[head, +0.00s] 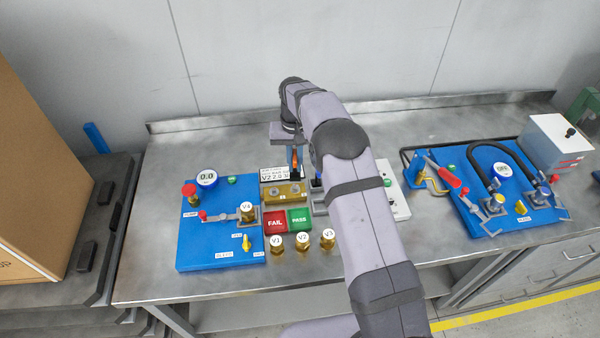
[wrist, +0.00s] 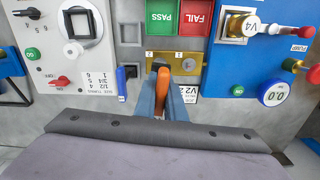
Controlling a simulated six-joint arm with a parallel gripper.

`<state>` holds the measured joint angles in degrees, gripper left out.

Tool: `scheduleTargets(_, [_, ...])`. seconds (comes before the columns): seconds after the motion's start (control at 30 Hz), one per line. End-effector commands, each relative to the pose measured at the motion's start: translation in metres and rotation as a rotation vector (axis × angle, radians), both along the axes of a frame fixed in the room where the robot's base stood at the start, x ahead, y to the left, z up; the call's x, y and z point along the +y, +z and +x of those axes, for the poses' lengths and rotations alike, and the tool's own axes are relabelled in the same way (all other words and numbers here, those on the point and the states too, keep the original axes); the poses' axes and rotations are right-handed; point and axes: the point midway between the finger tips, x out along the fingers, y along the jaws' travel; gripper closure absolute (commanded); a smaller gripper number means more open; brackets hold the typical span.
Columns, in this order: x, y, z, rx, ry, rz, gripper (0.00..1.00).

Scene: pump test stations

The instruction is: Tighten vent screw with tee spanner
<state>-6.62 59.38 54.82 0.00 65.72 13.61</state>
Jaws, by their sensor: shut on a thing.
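My gripper (head: 295,172) is over the middle of the bench, just behind a brass block (head: 289,191) with two sockets. In the wrist view my gripper (wrist: 162,98) is shut on an orange-handled tool (wrist: 162,84), perhaps the tee spanner. Its cross-bar and tip do not show clearly. The tool's far end is close to the block's socket marked 2; I cannot tell whether it touches. The other socket, marked 1, is uncovered (wrist: 188,65). I cannot pick out the vent screw for certain.
A blue panel (head: 221,253) with gauge and V4 valve stands left. Red FAIL (head: 275,222) and green PASS (head: 299,219) pads and brass valves V1 (head: 276,243), V2 (head: 302,243), V3 (head: 328,239) stand in front. A second blue panel (head: 503,160) with hoses stands right.

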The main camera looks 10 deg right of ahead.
Motion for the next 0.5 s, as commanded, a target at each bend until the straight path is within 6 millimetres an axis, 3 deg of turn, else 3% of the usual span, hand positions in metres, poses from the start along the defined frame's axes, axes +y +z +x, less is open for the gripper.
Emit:
scheduleTargets(0.23, [0.0003,0.0069,0.0047,0.0,-0.183,0.0,1.0])
scheduleTargets(0.5, [0.0004,0.0065,0.0045,0.0,-0.23,0.0,1.0])
